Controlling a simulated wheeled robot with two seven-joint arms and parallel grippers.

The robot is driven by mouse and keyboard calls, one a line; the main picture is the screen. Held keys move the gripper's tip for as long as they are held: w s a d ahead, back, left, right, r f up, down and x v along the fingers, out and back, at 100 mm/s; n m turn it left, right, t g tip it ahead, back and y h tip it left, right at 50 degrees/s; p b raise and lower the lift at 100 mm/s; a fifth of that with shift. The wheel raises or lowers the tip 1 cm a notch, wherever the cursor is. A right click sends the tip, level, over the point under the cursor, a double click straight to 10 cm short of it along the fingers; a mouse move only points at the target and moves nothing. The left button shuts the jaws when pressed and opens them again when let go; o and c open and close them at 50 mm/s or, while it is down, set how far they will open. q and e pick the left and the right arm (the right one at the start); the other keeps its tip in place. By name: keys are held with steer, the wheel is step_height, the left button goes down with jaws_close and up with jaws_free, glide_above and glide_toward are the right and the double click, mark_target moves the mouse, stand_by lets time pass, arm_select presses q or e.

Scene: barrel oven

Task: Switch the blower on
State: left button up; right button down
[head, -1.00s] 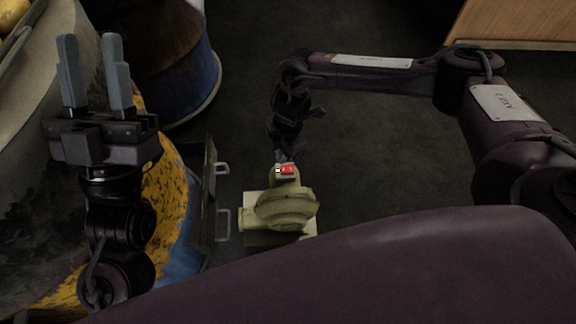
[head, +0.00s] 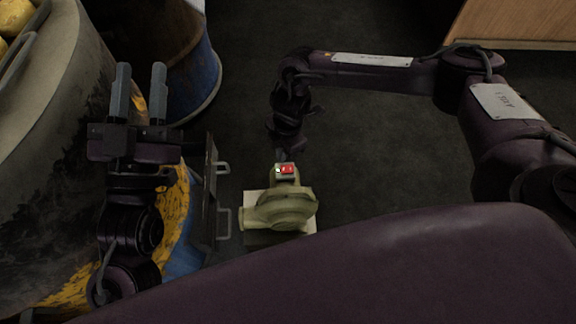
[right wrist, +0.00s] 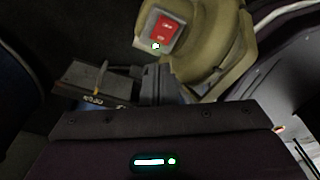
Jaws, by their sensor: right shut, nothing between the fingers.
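The olive-green blower (head: 285,208) stands on a pale base on the floor. Its grey switch box has a red switch (head: 287,169), and a small lamp (head: 278,170) beside it glows green. In the right wrist view, the red switch (right wrist: 164,32) and the lit lamp (right wrist: 155,46) are at the top. My right gripper (head: 280,155) is shut and empty, just behind the switch box. Its dark fingers (right wrist: 158,82) show below the switch in the right wrist view, seemingly apart from it. My left gripper (head: 140,68) is open and empty, at the left.
The large barrel oven (head: 45,150) fills the left side, and a metal panel with handles (head: 211,190) stands between it and the blower. A blue drum (head: 205,75) is behind my left gripper. A wooden cabinet (head: 520,22) stands at the back right. The dark floor behind the blower is clear.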

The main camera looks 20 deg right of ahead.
steer(key=shift+r, duration=0.25)
arm_select(q)
step_height(320, 180, down, 7)
steer(key=w+g+y, duration=0.1)
steer(key=g, duration=0.2)
steer(key=shift+d+g+p, duration=0.3)
steer(key=shift+d+p, duration=0.15)
arm_select(e)
steer(key=shift+r, duration=0.2)
arm_select(q)
steer(key=shift+w, duration=0.1)
